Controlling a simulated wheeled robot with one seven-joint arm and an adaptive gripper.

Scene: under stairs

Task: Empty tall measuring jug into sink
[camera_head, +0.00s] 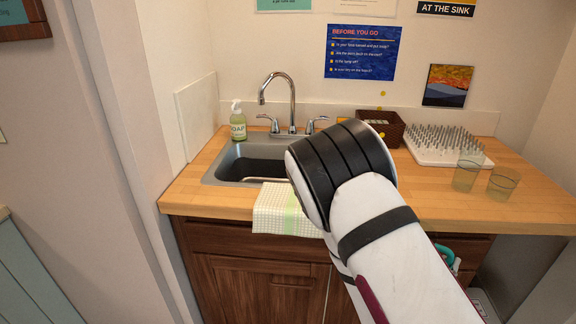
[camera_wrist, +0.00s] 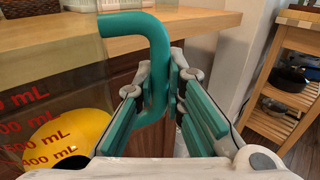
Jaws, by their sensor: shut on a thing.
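The tall measuring jug (camera_wrist: 35,85) is clear with red mL marks and fills the left of the wrist view. A yellow mass with a rounded outline (camera_wrist: 80,130) shows low in it. Its teal handle (camera_wrist: 125,22) runs down between the fingers of my gripper (camera_wrist: 165,95), which is shut on it. The jug is beside the wooden counter's front. In the head view my arm hides most of the gripper and jug; a bit of teal (camera_head: 446,254) shows by the cabinet. The grey sink (camera_head: 213,172) is set in the counter at left, under a curved faucet (camera_head: 291,95).
A checked towel (camera_head: 283,212) hangs over the sink's front edge. A soap bottle (camera_head: 238,122) stands behind the sink. A dark basket (camera_head: 383,122), a white pegged rack (camera_head: 440,147) and two clear cups (camera_head: 466,176) (camera_head: 503,183) stand to the right. A wooden shelf unit (camera_wrist: 290,85) stands at right in the wrist view.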

